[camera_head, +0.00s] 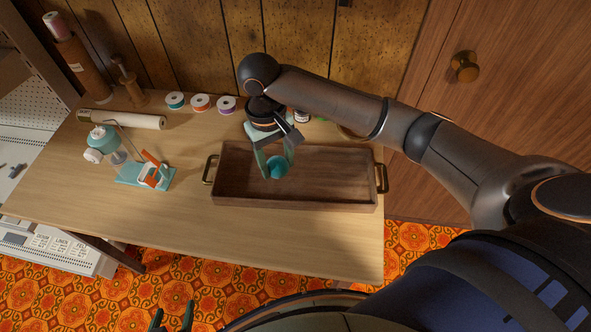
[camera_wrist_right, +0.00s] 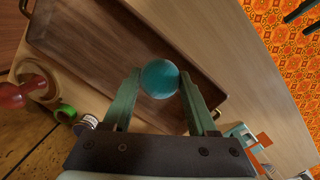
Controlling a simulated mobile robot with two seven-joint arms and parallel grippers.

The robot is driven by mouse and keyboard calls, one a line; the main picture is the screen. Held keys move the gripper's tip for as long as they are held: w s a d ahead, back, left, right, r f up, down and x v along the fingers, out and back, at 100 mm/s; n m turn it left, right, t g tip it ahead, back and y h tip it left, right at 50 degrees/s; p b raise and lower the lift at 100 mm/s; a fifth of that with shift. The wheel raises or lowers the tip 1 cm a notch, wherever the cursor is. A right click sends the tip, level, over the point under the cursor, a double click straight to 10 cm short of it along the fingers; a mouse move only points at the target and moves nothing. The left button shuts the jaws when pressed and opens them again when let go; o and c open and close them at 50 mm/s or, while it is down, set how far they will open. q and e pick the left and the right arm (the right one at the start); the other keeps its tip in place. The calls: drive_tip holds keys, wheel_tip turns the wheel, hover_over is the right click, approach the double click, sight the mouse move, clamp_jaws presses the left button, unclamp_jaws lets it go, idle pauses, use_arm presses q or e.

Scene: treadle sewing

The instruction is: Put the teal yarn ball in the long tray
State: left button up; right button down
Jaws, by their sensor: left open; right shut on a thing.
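The teal yarn ball (camera_head: 277,167) is between the fingertips of my right gripper (camera_head: 275,172), over the left-middle part of the long tray (camera_head: 335,172). The tray is brown wood with a handle at each end, and its floor looks empty. In the right wrist view the ball (camera_wrist_right: 159,79) sits between the two green fingers, with the tray (camera_wrist_right: 110,40) behind it. I cannot tell exactly how high the ball is above the tray floor. My left gripper (camera_head: 172,320) is open and empty at the bottom edge of the head view, over the floor and away from the table.
Several thread spools (camera_head: 200,102) stand along the back of the table. A yarn winder with a teal cone (camera_head: 103,138) and a teal stand with an orange part (camera_head: 150,172) are left of the tray. A pale roll (camera_head: 125,120) lies behind them. The front table strip (camera_head: 260,235) is clear.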

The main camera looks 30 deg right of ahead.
drive_tip(key=d+f, duration=0.1)
drive_tip(key=w+d+f, duration=0.1)
drive_tip(key=d+f, duration=0.2)
drive_tip(key=f, duration=0.1)
drive_tip(key=shift+w+d+f+b, duration=0.25)
drive_tip(key=shift+w+d+b, duration=0.05)
drive_tip(key=shift+w+b, duration=0.1)
drive_tip(key=f, duration=0.1)
drive_tip(key=d+f, duration=0.1)
drive_tip(key=f, duration=0.1)
drive_tip(key=shift+w, duration=0.1)
drive_tip(key=shift+a+f, duration=0.1)
drive_tip(key=shift+f, duration=0.35)
drive_tip(key=shift+c, duration=1)
unclamp_jaws()
drive_tip(key=shift+f, duration=0.1)
wheel_tip(320, 180, up, 12)
drive_tip(key=w, duration=0.1)
drive_tip(key=shift+w+a+p, duration=0.15)
drive_tip(key=shift+a+p, duration=0.05)
drive_tip(key=shift+p, duration=0.2)
